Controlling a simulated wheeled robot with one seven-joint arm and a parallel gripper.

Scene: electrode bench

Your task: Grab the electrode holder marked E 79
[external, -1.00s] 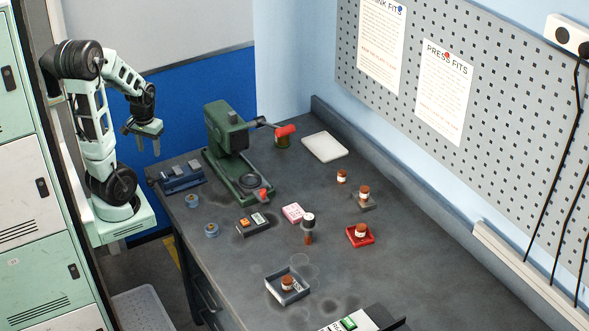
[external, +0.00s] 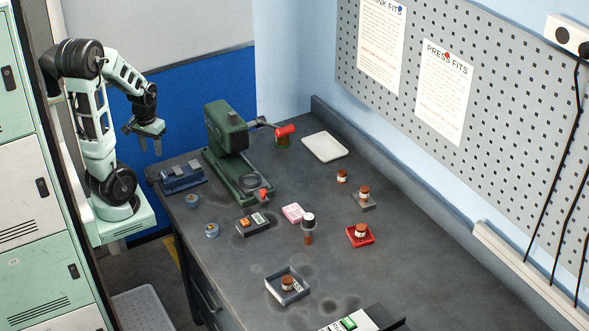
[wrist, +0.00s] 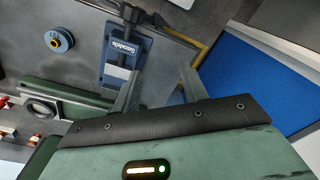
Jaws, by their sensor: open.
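No mark E 79 can be read in either view. Several small brown-topped pieces with white labels stand on the bench: one in a grey tray (external: 288,284), one on a red tray (external: 361,230), one on a grey block (external: 364,193) and one bare on the bench (external: 341,176). Their markings are too small to read. My gripper (external: 149,148) is open and empty, raised beyond the bench's left end, far from these pieces. In the wrist view my gripper (wrist: 160,78) shows two spread fingers with nothing between them.
A green press (external: 228,140) with a red-ended lever stands at the back left. A blue vise (external: 181,177) sits at the bench's left corner, also in the wrist view (wrist: 122,55). Two blue spools (external: 211,230) lie near the front edge. The right of the bench is clear.

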